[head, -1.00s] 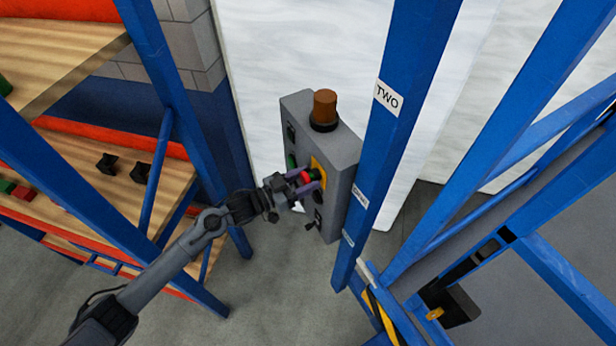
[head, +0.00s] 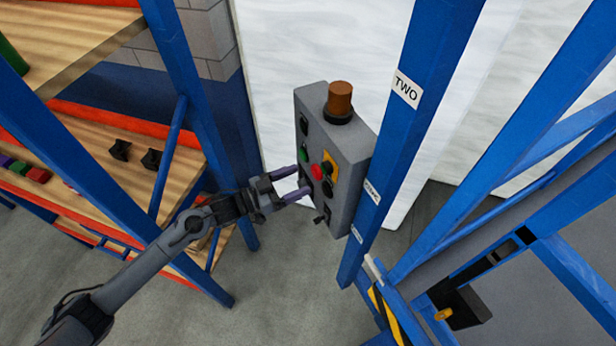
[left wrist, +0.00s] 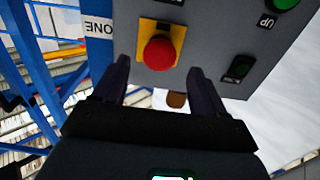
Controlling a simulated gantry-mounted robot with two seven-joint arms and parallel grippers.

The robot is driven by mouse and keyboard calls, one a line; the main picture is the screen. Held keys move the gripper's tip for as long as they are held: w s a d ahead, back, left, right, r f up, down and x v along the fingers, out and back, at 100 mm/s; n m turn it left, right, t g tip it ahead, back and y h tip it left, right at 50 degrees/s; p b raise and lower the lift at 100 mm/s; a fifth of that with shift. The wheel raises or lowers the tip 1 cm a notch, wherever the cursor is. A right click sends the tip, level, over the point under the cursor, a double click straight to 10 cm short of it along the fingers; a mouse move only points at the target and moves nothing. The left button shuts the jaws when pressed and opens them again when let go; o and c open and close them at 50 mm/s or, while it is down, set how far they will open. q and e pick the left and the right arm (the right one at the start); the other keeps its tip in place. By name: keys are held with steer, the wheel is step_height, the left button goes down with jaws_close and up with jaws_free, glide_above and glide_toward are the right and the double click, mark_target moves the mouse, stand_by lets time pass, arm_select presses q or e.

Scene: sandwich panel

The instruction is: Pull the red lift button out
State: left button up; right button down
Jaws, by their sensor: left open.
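The red lift button (head: 317,171) stands out from a yellow plate (head: 330,163) on the face of a grey control box (head: 350,140). In the left wrist view the red button (left wrist: 159,53) shows as a round cap on its yellow square, ahead of and between my open fingers. My left gripper (head: 304,181) is open and empty, just off the box's face, a little left of and below the button. It also shows in the left wrist view (left wrist: 160,80). No finger visibly touches the button. My right gripper is not in view.
A brown beacon (head: 339,98) tops the box, and a green button (head: 303,153) sits beside the red one. A blue post (head: 410,130) stands right of the box. Wooden shelves (head: 100,150) in blue framing stand left. Grey floor below is clear.

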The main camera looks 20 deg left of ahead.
arm_select(q)
steer(key=v, duration=0.4)
steer(key=shift+s+a+b, duration=0.15)
steer(key=shift+b, duration=0.15)
steer(key=s+d+n+y+p, duration=0.55)
steer(key=s+d+p, duration=0.25)
steer(key=s+d, duration=0.25)
steer(key=s+a+g+y, duration=0.2)
steer(key=s+a+g, duration=0.1)
steer(key=s+g, duration=0.2)
steer(key=s+a+g+y+p, duration=0.1)
steer(key=s+a+g+y, duration=0.2)
steer(key=s, duration=0.7)
steer(key=shift+s+a+f+g+y+p, duration=0.25)
steer(key=shift+s+g+y+p, duration=0.1)
steer(key=shift+g, duration=0.85)
